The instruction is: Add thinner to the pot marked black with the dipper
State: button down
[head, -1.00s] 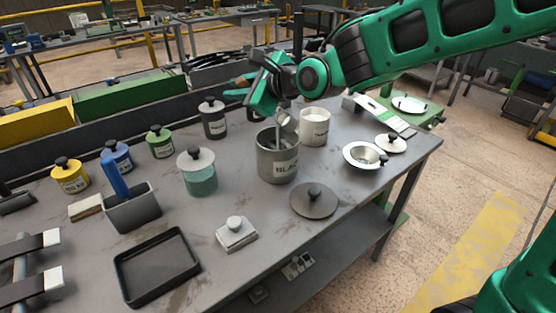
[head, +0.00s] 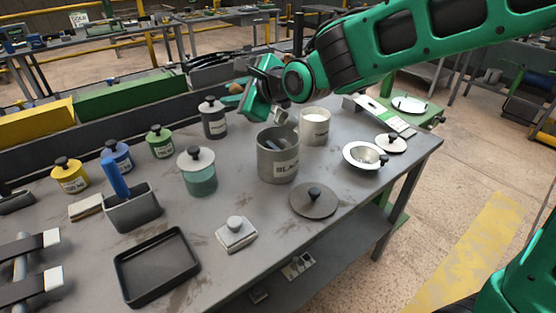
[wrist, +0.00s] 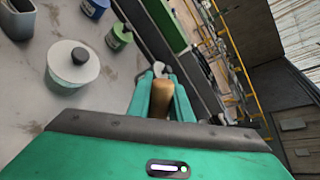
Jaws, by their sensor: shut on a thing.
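The grey pot (head: 278,165) with a partly readable "BLA…" label stands uncovered on the bench, and something grey shows inside its mouth. My gripper (wrist: 160,82) is shut on the wooden handle of the dipper (wrist: 161,100). In the head view my wrist hides much of the grip, and the dipper's grey cup (head: 281,117) shows tilted just above the pot's back rim. Whether liquid is in the cup cannot be told. A pale pot (head: 315,128) with white contents stands behind and right; its label is too small to read.
A lidded teal jar (head: 199,178) and a dark lidded pot (head: 213,120) stand left. A black tray (head: 156,266) lies in front.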

jog(key=shift+a+f, duration=0.1)
jog(key=shift+s+a+f+n+h, duration=0.2)
jog(key=shift+a+f+n+h, duration=0.25)
jog(key=shift+f, duration=0.2)
jog(key=shift+a+f, duration=0.1)
dwell(0.3)
jog(key=shift+s+a+f+n+h, duration=0.1)
jog(key=shift+a+f+n+h, duration=0.15)
jog(key=shift+f, duration=0.15)
jog(key=shift+s+a+f+n+h, duration=0.1)
jog(key=shift+a+f+n+h, duration=0.1)
jog(key=shift+f, duration=0.15)
dwell(0.4)
jog(key=shift+s+a+f+n+h, duration=0.1)
jog(key=shift+a+f+n+h, duration=0.15)
jog(key=shift+f+n+h, duration=0.45)
jog(key=shift+f, duration=0.25)
